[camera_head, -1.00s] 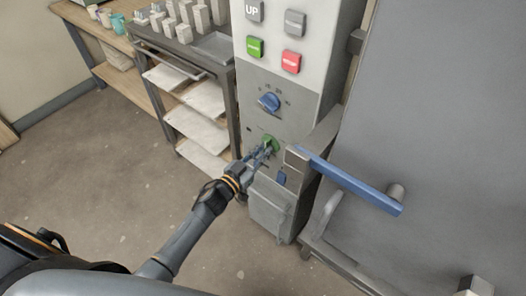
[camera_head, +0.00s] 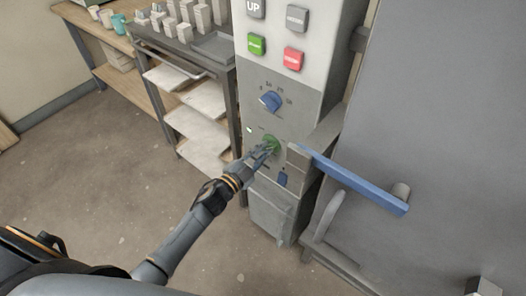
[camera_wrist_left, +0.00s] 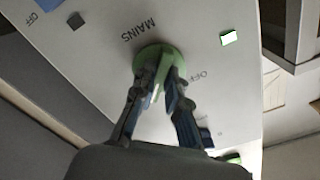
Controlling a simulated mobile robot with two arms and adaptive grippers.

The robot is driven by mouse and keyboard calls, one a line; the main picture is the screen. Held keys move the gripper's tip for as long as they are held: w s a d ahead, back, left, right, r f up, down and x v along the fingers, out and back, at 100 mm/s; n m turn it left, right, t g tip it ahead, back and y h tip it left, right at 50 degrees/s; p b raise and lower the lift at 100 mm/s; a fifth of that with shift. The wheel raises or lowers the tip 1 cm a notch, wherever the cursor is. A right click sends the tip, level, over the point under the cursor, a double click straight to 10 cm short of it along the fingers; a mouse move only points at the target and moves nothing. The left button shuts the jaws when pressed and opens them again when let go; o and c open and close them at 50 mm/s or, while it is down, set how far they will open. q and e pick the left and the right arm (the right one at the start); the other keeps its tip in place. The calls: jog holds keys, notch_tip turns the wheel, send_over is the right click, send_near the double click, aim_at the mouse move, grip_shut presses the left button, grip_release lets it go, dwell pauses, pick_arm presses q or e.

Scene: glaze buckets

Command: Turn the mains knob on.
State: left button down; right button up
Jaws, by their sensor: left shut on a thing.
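The mains knob is green and round (camera_head: 271,142), low on the grey control panel (camera_head: 258,108). In the left wrist view the knob (camera_wrist_left: 154,56) sits under the "MAINS" label, with "OFF" printed to its right. My left gripper (camera_head: 265,149) is at the knob, its fingers shut on the knob's raised grip (camera_wrist_left: 158,86). The fingers hide part of the knob. My right gripper is not in view.
A blue dial (camera_head: 270,101) is above the knob, with several square buttons higher up. A blue door handle bar (camera_head: 352,180) juts out just right of my left gripper. A rack with shelves (camera_head: 195,125) stands to the left. The floor (camera_head: 110,180) is clear.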

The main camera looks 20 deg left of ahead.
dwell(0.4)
pick_arm(q)
jog(key=c, duration=1.4)
grip_release()
jog(key=shift+o, duration=0.2)
jog(key=v, duration=1.2)
